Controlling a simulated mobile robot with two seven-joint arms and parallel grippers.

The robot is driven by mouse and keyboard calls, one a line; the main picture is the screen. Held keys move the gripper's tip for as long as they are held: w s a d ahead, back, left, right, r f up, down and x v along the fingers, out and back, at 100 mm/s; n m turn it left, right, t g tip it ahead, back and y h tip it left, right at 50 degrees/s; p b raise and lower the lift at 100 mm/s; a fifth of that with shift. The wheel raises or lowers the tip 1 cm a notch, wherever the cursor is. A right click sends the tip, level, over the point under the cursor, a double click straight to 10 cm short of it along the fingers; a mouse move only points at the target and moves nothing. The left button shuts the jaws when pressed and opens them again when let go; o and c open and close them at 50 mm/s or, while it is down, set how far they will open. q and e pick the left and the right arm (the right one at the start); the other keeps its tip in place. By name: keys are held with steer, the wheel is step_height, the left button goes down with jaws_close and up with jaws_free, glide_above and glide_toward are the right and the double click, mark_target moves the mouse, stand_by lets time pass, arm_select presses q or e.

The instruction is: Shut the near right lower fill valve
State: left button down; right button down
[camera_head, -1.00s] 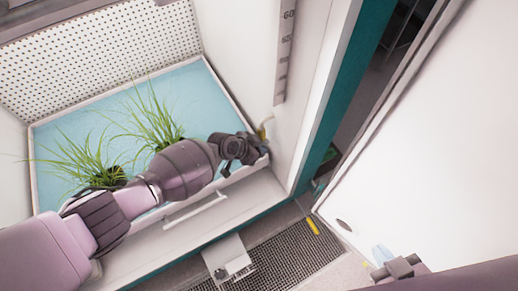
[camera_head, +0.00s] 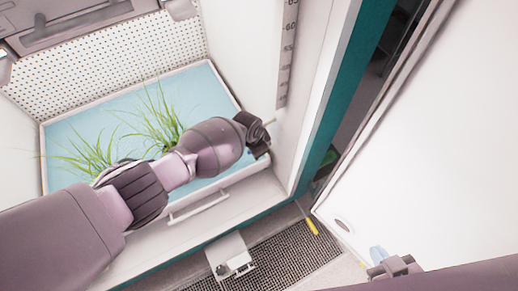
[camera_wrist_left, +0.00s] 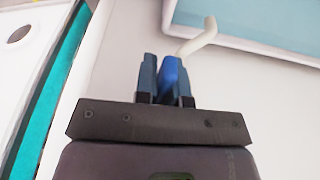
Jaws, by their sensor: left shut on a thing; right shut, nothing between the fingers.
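My left gripper (camera_head: 264,134) is at the right inner wall of the chamber, by the tray's front right corner. In the left wrist view its fingers (camera_wrist_left: 167,78) are shut on a blue valve handle (camera_wrist_left: 171,72). A cream bent spout (camera_wrist_left: 203,38) rises beside the handle towards the tray. In the head view my gripper hides most of the valve. My right gripper (camera_head: 378,254) is shut and empty at the lower right, in front of the white door.
The pale blue tray (camera_head: 62,140) holds several grassy plants (camera_head: 158,122). A white drawer handle (camera_head: 198,207) is below its front edge. The open white door (camera_head: 440,150) fills the right side. A yellow-handled tool (camera_head: 312,227) lies by the dark floor grating (camera_head: 290,252).

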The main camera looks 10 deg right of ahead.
arm_select(q)
steer(key=shift+a, duration=0.1)
arm_select(e)
steer(key=shift+r, duration=0.1)
arm_select(q)
steer(key=c, duration=1.2)
jaws_free()
arm_select(e)
steer(key=shift+w, duration=0.1)
